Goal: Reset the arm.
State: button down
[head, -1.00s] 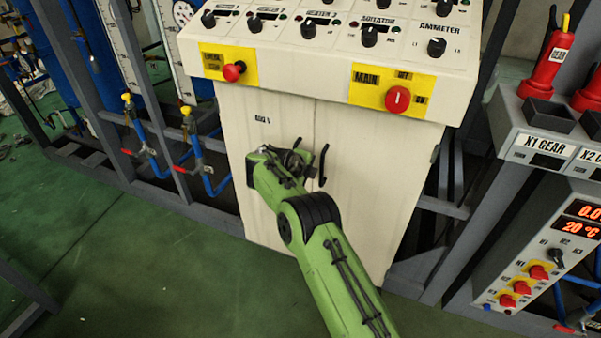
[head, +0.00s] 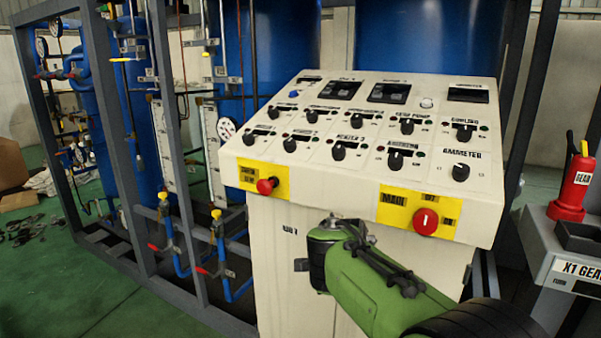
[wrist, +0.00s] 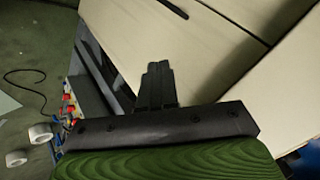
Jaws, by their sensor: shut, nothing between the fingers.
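My green arm (head: 385,295) comes in from the lower right of the head view, in front of the lower part of the control cabinet. Its fingers cannot be made out there. In the wrist view my gripper (wrist: 158,70) is shut, its two dark fingers together and nothing between them. The fingers show against the pale cabinet (wrist: 205,55), and I cannot tell the gap between them and it.
The control panel (head: 330,175) has rows of black knobs, a red button (head: 267,186) and a red main switch (head: 425,222). Blue pipes with yellow-handled valves (head: 216,214) stand left. A red GEAR device (head: 573,185) stands right. Green floor (head: 50,280) is open at lower left.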

jog(key=s+d+r+n+g+y, duration=0.15)
jog(key=s+n, duration=0.25)
jog(key=s, duration=0.4)
jog(key=s+d+r+n+t, duration=0.1)
jog(key=s+d+n, duration=0.25)
jog(key=s, duration=0.55)
jog(key=s+a+f+n+g+y, duration=0.1)
jog(key=s+f+n, duration=0.25)
jog(key=s, duration=0.45)
jog(key=s+a+f+n+g+y, duration=0.15)
jog(key=s+n, duration=0.25)
jog(key=s, duration=0.4)
notch_tip(320, 180, up, 15)
jog(key=p, duration=1.5)
jog(key=shift+w+d+t+h, duration=0.3)
jog(key=shift+d+t+h, duration=0.1)
jog(key=shift+d, duration=0.05)
jog(key=c, duration=1.8)
grip_release()
